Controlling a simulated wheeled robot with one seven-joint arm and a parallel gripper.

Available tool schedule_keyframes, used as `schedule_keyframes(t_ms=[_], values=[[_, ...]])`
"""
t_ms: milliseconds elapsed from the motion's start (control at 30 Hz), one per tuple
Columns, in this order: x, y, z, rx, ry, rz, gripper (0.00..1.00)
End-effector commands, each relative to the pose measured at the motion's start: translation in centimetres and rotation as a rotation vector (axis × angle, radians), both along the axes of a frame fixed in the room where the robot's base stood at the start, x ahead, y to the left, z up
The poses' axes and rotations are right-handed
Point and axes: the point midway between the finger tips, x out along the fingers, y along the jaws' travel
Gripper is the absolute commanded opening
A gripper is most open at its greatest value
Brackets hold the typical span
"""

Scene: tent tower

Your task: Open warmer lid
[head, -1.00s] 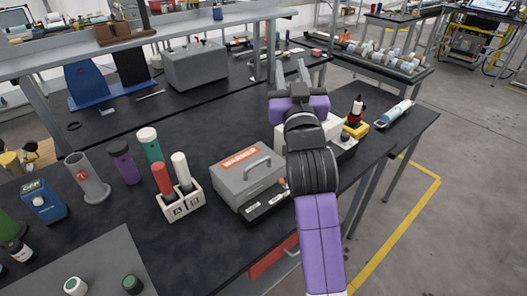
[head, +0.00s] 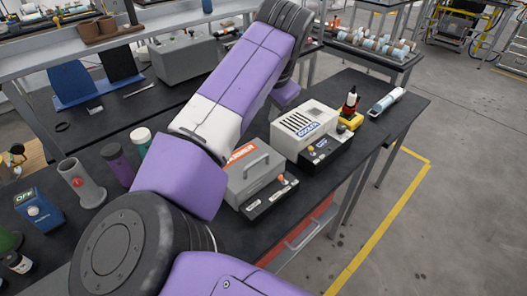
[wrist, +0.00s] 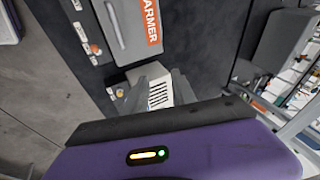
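The warmer (head: 250,174) is a grey box with an orange label and a bar handle on its lid. It stands on the dark bench, and its lid is shut. My forearm hides its left and back part in the head view. The warmer also shows at the top of the wrist view (wrist: 128,45), with its handle (wrist: 115,22) beside the label. My gripper (wrist: 157,88) is open and empty, its two grey fingers apart. It is above the bench and apart from the warmer. In the head view the arm hides its fingers.
A white cooler (head: 301,125) with a vent stands right of the warmer. Beyond it are a yellow-based red bottle (head: 350,108) and a blue-white tube (head: 386,101). Several cylinders (head: 80,185) stand on the left. A grey box (head: 185,62) sits at the back.

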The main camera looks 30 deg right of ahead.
Motion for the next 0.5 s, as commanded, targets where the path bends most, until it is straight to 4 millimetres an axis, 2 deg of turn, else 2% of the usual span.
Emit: schedule_keyframes(t_ms=[100, 267, 500], values=[[-2.4, 2.3, -2.5, 0.091, 0.145, 0.008, 0.32], [-4.7, 4.1, -3.2, 0.16, 0.252, -0.001, 0.32], [-5.0, 4.7, -4.7, 0.188, 0.277, -0.011, 0.32]])
